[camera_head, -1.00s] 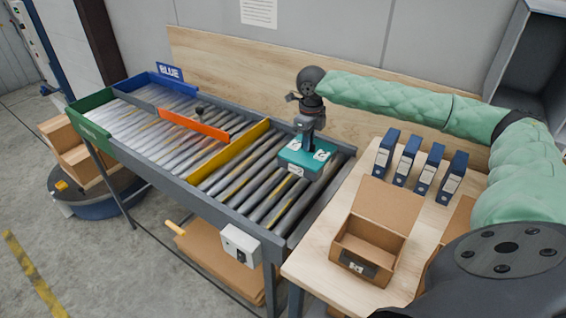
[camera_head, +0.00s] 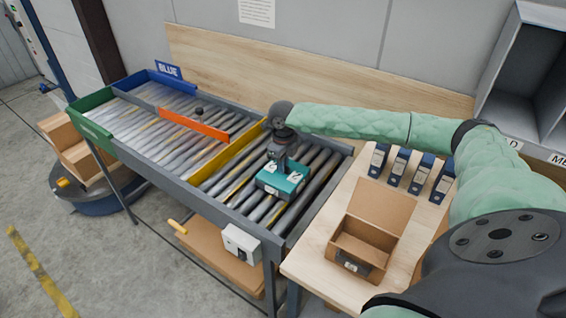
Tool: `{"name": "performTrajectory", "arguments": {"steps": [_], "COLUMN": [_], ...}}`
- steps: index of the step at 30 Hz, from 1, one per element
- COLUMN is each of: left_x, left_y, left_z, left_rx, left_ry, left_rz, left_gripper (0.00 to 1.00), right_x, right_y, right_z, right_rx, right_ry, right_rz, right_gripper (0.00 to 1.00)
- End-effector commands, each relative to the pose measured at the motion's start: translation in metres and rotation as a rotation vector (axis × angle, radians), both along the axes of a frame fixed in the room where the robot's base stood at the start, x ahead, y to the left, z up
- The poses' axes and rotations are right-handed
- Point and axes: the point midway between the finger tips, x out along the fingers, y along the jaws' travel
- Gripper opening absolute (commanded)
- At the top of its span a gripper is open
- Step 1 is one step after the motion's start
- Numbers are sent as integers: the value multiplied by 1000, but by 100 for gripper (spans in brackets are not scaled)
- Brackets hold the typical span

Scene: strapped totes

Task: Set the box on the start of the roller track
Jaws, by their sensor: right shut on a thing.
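A teal box (camera_head: 283,181) with white labels is at the near end of the roller track (camera_head: 313,184), on or just above the rollers. I cannot tell whether it touches them. My right gripper (camera_head: 280,164) is above the box and shut on it. The arm reaches in from the right over the back of the track. The box sits to the right of the yellow divider (camera_head: 228,152). My left gripper is not in view.
An orange bar (camera_head: 194,126) and blue and green end walls stand further along the track. On the wooden table (camera_head: 326,229) at the right are several blue binders (camera_head: 398,167) and an open cardboard box (camera_head: 361,246). A control box (camera_head: 241,243) hangs on the track's front.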

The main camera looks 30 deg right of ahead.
Motion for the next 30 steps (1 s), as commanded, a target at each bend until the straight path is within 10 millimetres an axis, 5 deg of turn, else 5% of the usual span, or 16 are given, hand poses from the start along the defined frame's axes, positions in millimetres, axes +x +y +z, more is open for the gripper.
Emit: {"name": "performTrajectory", "arguments": {"steps": [13,14,17,30], "left_x": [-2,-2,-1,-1], "left_y": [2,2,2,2], "left_z": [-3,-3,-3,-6], "left_rx": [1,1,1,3], "left_ry": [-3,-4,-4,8], "left_rz": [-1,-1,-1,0], "left_gripper": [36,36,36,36], "right_x": [0,0,0,1], "right_y": [0,0,0,0], "right_z": [-5,-5,-5,2], "right_rx": [0,0,0,0], "right_ry": [-1,0,0,-2], "right_rz": [0,0,0,0], "right_gripper": [0,14,32,32]}}
